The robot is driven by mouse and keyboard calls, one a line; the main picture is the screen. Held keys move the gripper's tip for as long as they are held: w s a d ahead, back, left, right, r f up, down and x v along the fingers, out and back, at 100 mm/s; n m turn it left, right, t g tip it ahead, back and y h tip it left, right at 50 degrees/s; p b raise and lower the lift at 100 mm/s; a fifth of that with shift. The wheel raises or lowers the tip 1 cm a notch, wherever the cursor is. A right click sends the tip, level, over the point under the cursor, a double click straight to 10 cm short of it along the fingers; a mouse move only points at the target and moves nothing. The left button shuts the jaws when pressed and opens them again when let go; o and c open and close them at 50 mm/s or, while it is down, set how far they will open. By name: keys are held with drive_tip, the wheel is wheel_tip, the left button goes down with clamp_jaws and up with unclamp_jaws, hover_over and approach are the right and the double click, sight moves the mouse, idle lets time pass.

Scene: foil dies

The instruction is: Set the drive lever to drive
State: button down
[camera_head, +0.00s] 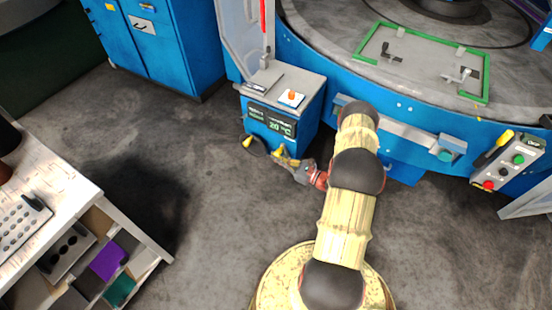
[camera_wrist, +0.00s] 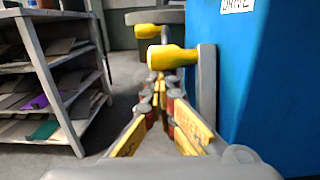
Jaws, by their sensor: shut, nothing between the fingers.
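In the wrist view, the near lever has a thick yellow handle (camera_wrist: 174,58) on a grey upright arm (camera_wrist: 207,80), beside a blue housing (camera_wrist: 262,90). A white label (camera_wrist: 237,4), cut by the top edge, seems to read DRIVE. A second yellow handle (camera_wrist: 149,31) on a grey arm shows farther off. My gripper (camera_wrist: 159,82) is shut and empty, its tips just below the near handle; contact cannot be told. In the head view my gripper (camera_head: 284,160) is low at the front of the blue cabinet (camera_head: 270,136), by the yellow handles.
The cabinet has a 20 °C display (camera_head: 270,121) and an orange switch (camera_head: 292,95) on top. A blue round machine (camera_head: 330,75) stands behind, with a button panel (camera_head: 508,160) at right. A shelf unit (camera_wrist: 45,75) stands at left. The floor between is clear.

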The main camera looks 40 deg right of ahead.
drive_tip(key=v, duration=1.2)
